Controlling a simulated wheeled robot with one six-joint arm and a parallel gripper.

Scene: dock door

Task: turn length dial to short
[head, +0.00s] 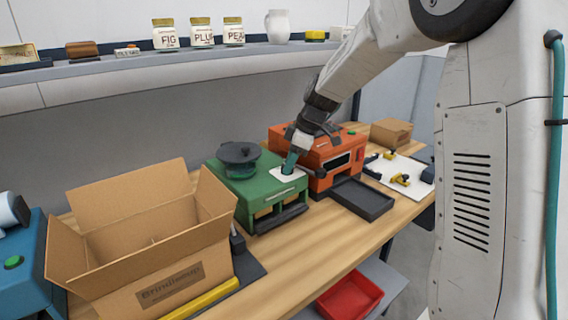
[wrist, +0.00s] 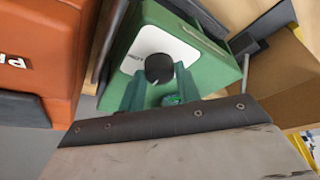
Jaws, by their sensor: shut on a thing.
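The dial (wrist: 158,68) is a round black knob on a white plate (wrist: 172,43) on the green machine (wrist: 132,45). A small pale mark shows near the knob's lower edge in the wrist view. The plate's lettering is too small to read. In the head view the green machine (head: 262,190) stands mid-bench, its white plate (head: 277,177) on the top right. My gripper (head: 287,170) reaches down to the plate, hiding most of the dial there. In the wrist view my gripper's teal fingers (wrist: 160,82) are shut on the dial, one on each side.
An orange machine (head: 325,150) stands close on the right, with a dark tray (head: 361,198) before it. A large open cardboard box (head: 150,240) is on the left. A shelf (head: 130,78) with jars runs above. A red bin (head: 350,298) sits below the bench.

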